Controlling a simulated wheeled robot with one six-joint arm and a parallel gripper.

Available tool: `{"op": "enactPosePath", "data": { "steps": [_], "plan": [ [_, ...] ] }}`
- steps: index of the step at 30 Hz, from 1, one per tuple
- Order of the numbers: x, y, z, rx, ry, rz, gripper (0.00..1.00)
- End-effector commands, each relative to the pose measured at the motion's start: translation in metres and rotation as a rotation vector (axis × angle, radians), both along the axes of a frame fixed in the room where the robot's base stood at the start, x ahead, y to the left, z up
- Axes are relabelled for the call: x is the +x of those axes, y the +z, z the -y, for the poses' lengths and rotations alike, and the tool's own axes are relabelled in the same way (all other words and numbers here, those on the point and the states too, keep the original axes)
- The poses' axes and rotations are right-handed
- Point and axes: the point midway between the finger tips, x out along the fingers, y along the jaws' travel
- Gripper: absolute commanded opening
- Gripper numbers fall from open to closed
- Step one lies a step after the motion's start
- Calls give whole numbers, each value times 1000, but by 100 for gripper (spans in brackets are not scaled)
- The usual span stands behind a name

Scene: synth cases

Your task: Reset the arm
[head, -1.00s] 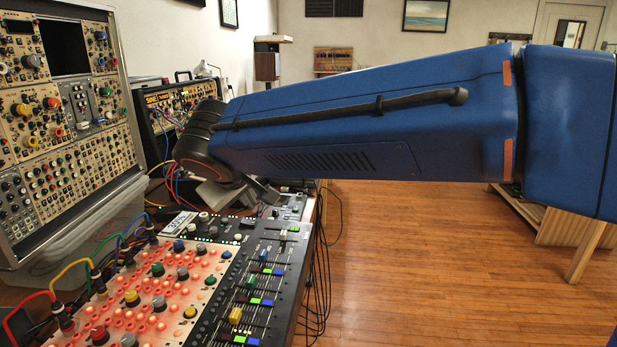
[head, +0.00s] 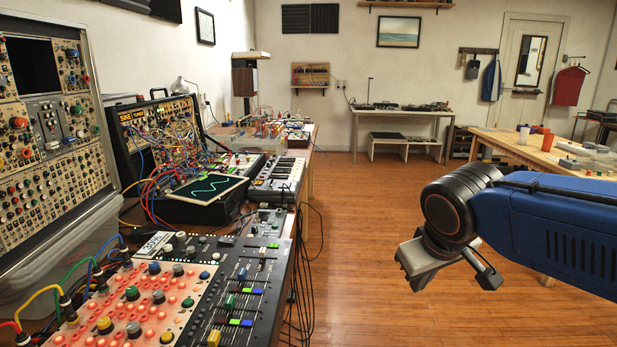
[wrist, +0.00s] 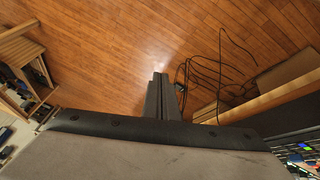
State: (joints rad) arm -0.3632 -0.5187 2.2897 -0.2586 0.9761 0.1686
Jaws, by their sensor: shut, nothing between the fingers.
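My blue arm (head: 560,235) reaches in from the right edge of the head view. My gripper (head: 415,262) hangs at its end over open wooden floor, to the right of the long equipment bench and apart from it. In the wrist view my gripper (wrist: 160,78) shows its fingers together with nothing between them, pointing at the bare floor.
A mixer (head: 245,290) with a lit pad panel and patch cables fills the near left. A keyboard (head: 277,178) and scope screen (head: 205,190) stand behind. Black cables (head: 300,270) hang off the bench edge. A wooden table (head: 510,150) stands back right. The middle floor is clear.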

Motion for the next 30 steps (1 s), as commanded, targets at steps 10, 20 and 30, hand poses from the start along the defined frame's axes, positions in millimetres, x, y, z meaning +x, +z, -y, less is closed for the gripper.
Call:
{"op": "enactPosePath", "data": {
  "steps": [10, 20, 30],
  "plan": [
    [-80, -51, 59, 119, -177, -31, 0],
    [-116, -79, 71, 181, -254, -32, 0],
    [-117, -80, 71, 184, -255, -33, 0]
  ]
}}
